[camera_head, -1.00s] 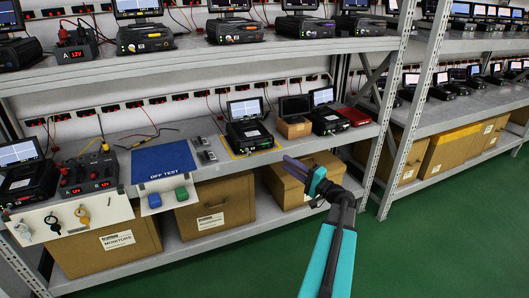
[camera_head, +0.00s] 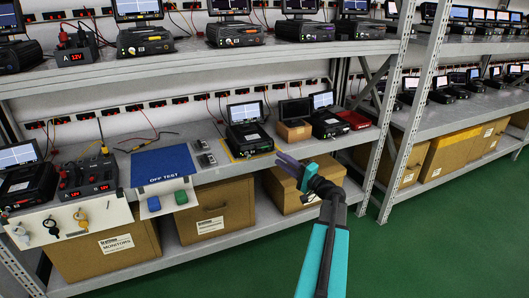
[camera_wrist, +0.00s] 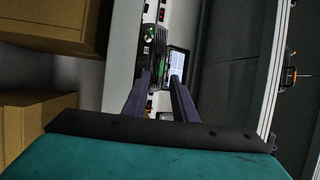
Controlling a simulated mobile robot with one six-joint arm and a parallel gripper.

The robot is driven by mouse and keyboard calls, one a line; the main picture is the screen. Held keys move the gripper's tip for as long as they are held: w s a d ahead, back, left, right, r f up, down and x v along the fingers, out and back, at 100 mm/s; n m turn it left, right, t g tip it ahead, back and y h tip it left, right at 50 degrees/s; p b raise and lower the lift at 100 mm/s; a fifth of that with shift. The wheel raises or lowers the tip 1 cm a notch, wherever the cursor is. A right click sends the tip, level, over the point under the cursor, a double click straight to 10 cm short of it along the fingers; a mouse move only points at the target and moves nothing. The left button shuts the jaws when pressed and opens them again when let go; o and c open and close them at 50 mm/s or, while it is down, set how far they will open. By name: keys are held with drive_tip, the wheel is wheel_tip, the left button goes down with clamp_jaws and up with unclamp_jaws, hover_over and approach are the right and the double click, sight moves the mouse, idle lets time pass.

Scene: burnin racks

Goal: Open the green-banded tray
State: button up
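My gripper (camera_head: 290,165) is in front of the lower shelf, its two purple-grey fingers pointing toward the shelf. In the wrist view my gripper (camera_wrist: 160,92) has its fingers apart with nothing held between them. A black unit with a raised screen (camera_head: 248,134) stands in a yellow-marked spot on the lower shelf, beyond and left of the fingertips. The wrist view shows a black unit (camera_wrist: 151,48) with green on its front and a lit screen beside it, ahead of the fingers. I cannot make out a green-banded tray for certain.
A blue OFF TEST mat (camera_head: 163,164) and small grey devices (camera_head: 205,153) lie left of that unit. A brown box (camera_head: 294,131), another screened unit (camera_head: 328,122) and a red box (camera_head: 355,119) stand to its right. Cardboard boxes (camera_head: 211,208) fill the bottom shelf. A metal upright (camera_head: 398,130) stands right of my arm.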

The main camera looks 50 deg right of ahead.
drive_tip(key=w, duration=0.3)
drive_tip(key=w+r, duration=0.1)
drive_tip(key=w, duration=0.5)
drive_tip(key=shift+r+b, duration=0.25)
drive_tip(key=shift+b, duration=0.15)
drive_tip(key=shift+a, duration=0.1)
drive_tip(key=shift+c, duration=0.3)
clamp_jaws()
idle(0.6)
